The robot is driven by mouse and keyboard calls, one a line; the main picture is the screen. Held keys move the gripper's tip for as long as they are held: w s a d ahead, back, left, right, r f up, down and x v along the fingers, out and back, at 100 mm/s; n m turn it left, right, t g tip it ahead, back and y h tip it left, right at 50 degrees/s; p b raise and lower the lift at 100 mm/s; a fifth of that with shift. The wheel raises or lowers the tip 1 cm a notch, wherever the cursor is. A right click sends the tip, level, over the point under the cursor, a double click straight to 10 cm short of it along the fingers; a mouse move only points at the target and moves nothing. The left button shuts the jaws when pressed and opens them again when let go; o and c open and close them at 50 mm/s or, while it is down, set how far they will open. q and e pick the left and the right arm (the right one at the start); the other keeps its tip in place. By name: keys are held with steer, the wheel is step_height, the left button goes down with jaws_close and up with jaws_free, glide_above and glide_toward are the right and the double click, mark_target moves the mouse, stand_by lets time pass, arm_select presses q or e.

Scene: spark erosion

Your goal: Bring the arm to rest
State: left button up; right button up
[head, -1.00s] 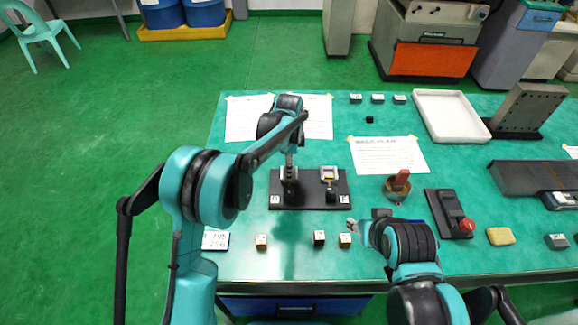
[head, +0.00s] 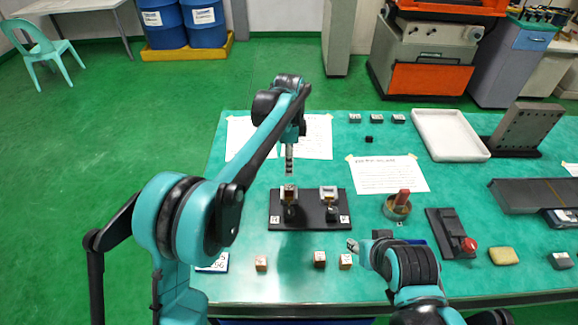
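My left gripper (head: 289,168) hangs above the left holder (head: 289,194) on a black base plate (head: 310,221). It points down and is apart from the holder. Its fingers are too small to tell open from shut. The right holder (head: 328,193) stands beside it on the same plate, and a small light block seems to sit in each holder. My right gripper (head: 352,244) is low over the front of the table, close to a small copper block (head: 345,261). Its fingertips are small and partly hidden by its own wrist.
Two more copper blocks (head: 261,263) (head: 319,259) lie along the front edge. A copper-handled bowl (head: 398,212), a red-button box (head: 467,244) and a yellow sponge (head: 503,256) are to the right. A white tray (head: 452,157) stands behind.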

stand_by(0.3)
arm_select(q)
steer(key=s+a+r+n+t, duration=0.2)
steer(key=s+a+r+n, duration=0.1)
steer(key=s+a+n, duration=0.3)
steer(key=s+a+r+n+t, duration=0.25)
steer(key=s+a+r, duration=0.2)
steer(key=s, duration=0.35)
steer(key=s+a+f+n+t, duration=0.1)
steer(key=s+a+f+n, duration=0.2)
steer(key=s, duration=0.4)
steer(key=s+a+f+n+t, duration=0.1)
steer(key=s+a+f+n, duration=0.3)
steer(key=s+n, duration=0.2)
steer(key=shift+s+a+f+t, duration=0.15)
steer(key=shift+s+f+t, duration=0.1)
steer(key=shift+s+t, duration=0.1)
steer(key=shift+n, duration=0.25)
